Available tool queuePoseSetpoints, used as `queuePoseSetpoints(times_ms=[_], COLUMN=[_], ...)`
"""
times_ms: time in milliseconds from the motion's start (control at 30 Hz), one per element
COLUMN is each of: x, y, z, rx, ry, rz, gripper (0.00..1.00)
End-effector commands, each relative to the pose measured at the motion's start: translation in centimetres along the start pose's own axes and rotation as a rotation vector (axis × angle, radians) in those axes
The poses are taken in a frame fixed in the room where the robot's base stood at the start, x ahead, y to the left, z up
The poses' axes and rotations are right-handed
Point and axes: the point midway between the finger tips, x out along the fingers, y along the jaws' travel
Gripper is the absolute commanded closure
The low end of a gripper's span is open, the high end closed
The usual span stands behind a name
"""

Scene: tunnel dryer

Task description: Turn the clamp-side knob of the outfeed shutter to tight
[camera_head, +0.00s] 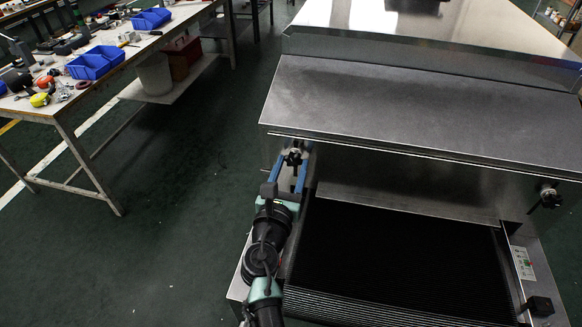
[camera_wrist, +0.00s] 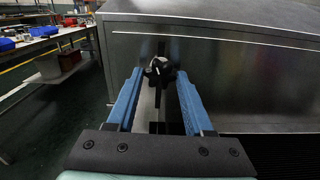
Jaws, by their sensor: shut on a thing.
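The outfeed shutter (camera_head: 410,175) is a grey metal panel below the dryer's sloped hood, above the dark belt; it also shows in the wrist view (camera_wrist: 240,75). A black lobed knob (camera_wrist: 167,75) with a pale centre sits at its left end and shows small in the head view (camera_head: 293,159). My gripper (camera_wrist: 160,72) has its two blue fingers on either side of this knob and is shut on it. A second black knob (camera_head: 549,198) is at the shutter's right end, away from my gripper. I cannot read any tight marking.
A workbench (camera_head: 120,45) with blue bins (camera_head: 95,62) stands at the left. Green floor (camera_head: 190,200) between bench and dryer is clear.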

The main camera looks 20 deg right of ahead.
Motion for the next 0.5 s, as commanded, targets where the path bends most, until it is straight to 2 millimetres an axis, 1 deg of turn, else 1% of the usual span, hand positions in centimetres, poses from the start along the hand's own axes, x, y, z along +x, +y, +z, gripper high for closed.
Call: queuePoseSetpoints(times_ms=[267, 500], x=[-0.03, -0.03], y=[0.04, 0.09], z=[-0.19, -0.24], rx=[0.155, 0.374], ry=[-0.001, -0.001], rz=[0.0, 0.0], gripper=[1.0, 1.0])
